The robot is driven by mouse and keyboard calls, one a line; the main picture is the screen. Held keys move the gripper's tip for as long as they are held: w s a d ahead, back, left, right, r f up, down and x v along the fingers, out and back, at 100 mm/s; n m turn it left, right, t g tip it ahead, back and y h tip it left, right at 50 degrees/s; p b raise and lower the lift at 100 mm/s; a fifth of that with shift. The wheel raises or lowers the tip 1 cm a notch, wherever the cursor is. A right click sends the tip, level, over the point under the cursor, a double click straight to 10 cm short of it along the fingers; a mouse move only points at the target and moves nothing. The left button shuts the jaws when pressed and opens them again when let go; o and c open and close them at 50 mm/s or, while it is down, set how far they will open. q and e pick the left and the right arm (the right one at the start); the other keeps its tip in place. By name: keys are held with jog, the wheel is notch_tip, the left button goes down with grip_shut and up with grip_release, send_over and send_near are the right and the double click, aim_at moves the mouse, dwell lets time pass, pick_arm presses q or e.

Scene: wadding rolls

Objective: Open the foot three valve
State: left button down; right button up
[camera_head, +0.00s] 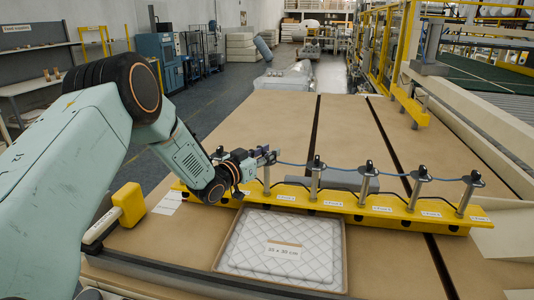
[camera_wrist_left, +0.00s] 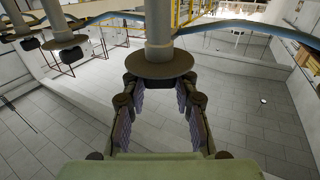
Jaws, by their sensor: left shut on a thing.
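A yellow bar (camera_head: 340,202) carries a row of upright grey posts, each topped by a disc and a small black valve handle. White labels run along the bar; their text is too small to read. The handle is mostly hidden by the fingers and disc. My right gripper is not in view.
A blue hose (camera_head: 342,168) links the post tops. A tray with a white quilted pad (camera_head: 280,262) lies in front of the bar. A yellow block (camera_head: 130,204) stands to the left. The brown table (camera_head: 262,118) behind the bar is mostly clear.

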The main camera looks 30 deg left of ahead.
pick_arm(q)
jog(key=shift+y, duration=0.3)
jog(key=shift+d+n+y+b, duration=0.1)
jog(key=shift+n+y+b, duration=0.5)
jog(key=shift+n+y, duration=0.75)
jog(key=shift+r+n+y+b, duration=0.1)
jog(key=shift+n+y+b, duration=0.25)
jog(key=shift+n+y, duration=0.65)
jog(key=shift+n+y+b, duration=0.35)
jog(key=shift+y, duration=1.2)
jog(key=c, duration=1)
grip_release()
jog(key=v, duration=1.2)
